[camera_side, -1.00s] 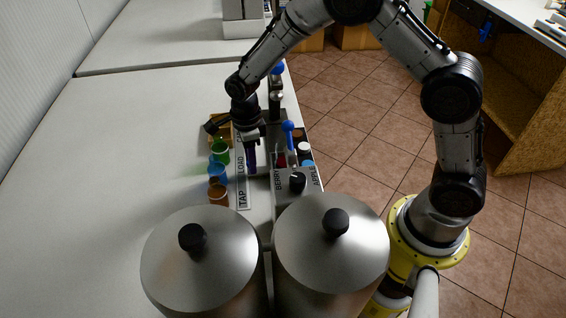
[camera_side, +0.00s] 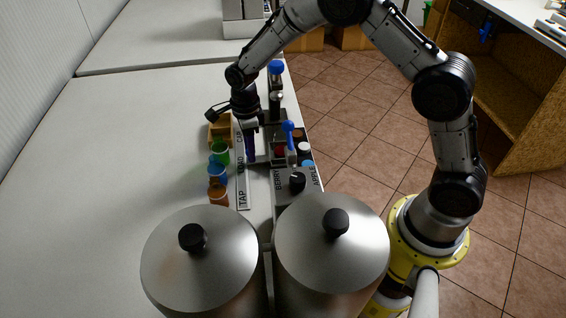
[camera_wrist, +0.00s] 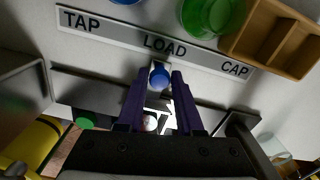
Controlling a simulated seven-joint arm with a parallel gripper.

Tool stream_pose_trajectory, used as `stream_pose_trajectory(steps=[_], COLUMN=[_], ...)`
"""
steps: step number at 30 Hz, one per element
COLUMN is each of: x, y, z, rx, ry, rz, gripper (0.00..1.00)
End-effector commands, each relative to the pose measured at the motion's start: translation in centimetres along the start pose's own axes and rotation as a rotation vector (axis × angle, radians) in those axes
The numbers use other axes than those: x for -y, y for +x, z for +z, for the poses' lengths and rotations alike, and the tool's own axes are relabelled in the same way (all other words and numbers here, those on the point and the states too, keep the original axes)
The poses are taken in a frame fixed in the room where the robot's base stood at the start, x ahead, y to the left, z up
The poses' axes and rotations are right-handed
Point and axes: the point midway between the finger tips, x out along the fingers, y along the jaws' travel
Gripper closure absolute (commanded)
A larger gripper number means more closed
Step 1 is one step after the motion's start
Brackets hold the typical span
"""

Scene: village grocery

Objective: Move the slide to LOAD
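The slide's blue knob (camera_wrist: 159,77) sits between my gripper's purple fingertips in the wrist view, beside the word LOAD on the label strip (camera_wrist: 108,29). The strip reads TAP, LOAD, CAP. My gripper (camera_wrist: 159,88) is drawn in close on both sides of the knob and looks shut on it. In the side view, my gripper (camera_side: 251,158) points down at the rail, about level with LOAD on the strip (camera_side: 242,190). The knob is hidden there by the fingers.
Green (camera_side: 220,153), blue (camera_side: 217,174) and orange (camera_side: 218,197) cups stand left of the strip. A wooden tray (camera_side: 221,130) is beyond them. A blue-topped lever (camera_side: 288,128) rises right of my gripper. Two lidded pots (camera_side: 205,265) (camera_side: 330,245) fill the near end.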

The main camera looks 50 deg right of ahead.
Motion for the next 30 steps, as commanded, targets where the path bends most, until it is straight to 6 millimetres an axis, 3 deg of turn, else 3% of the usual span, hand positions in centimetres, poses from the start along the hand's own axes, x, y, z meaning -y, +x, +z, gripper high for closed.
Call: stream_pose_trajectory(steps=[1, 4, 14, 30], x=[0.0, 0.0, 0.0, 0.0], y=[0.0, 0.0, -0.2, -5.0], z=[0.0, 0.0, 0.0, 0.0], rx=[0.001, 0.0, 0.0, 0.0], ry=[0.0, 0.0, 0.0, 0.0], rz=[-0.001, 0.0, 0.0, -0.001], gripper=[0.54, 0.38, 0.38, 0.38])
